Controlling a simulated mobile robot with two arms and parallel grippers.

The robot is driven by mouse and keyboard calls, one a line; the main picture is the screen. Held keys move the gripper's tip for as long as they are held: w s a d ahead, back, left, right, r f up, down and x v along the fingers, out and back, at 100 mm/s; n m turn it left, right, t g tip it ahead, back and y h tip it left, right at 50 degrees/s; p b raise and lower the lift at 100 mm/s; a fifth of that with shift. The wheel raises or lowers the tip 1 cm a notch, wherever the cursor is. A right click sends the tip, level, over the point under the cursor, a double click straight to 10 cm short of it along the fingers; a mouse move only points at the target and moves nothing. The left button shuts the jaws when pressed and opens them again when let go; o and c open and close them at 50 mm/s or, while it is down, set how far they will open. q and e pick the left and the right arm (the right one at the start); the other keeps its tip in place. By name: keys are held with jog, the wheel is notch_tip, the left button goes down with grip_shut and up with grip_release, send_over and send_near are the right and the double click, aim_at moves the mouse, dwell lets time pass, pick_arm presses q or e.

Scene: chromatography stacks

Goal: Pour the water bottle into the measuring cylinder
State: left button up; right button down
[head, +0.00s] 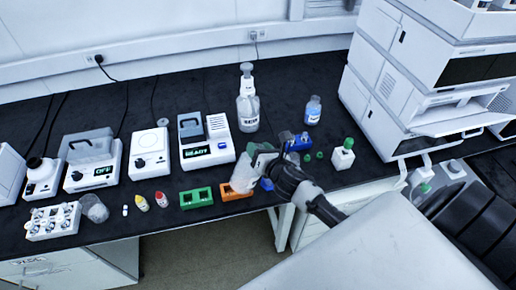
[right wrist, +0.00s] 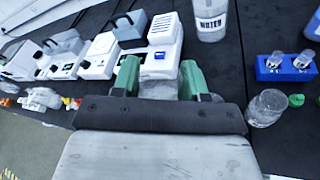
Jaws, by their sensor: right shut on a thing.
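The white water bottle (head: 248,108), with a pump-like top, stands upright at the back of the black bench. It also shows at the top of the right wrist view (right wrist: 210,18), with its label readable. My right gripper (head: 262,157) is over the front of the bench, in front of the bottle and apart from it. Its green fingers (right wrist: 158,84) are shut on a pale, clear vessel (head: 243,176), which shows tilted below them. I cannot tell whether this vessel is the measuring cylinder. My left gripper is not in view.
A green rack (head: 196,198) and an orange rack (head: 235,192) sit near the front edge. A blue rack (right wrist: 285,68) and a clear glass vessel (right wrist: 266,108) stand to the right. A blue-labelled bottle (head: 313,112) and a green-capped bottle (head: 342,157) stand nearby. White instruments line the left.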

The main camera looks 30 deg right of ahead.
jog(key=shift+w+r, duration=0.1)
jog(key=shift+r, duration=0.1)
jog(key=shift+d+m, duration=0.3)
jog(key=shift+d, duration=0.05)
jog(key=shift+f, duration=0.1)
jog(key=shift+d+f+m+b, duration=0.1)
jog(key=shift+f+m+b, duration=0.25)
jog(key=shift+f+m, duration=0.1)
jog(key=shift+f, duration=0.1)
dwell(0.5)
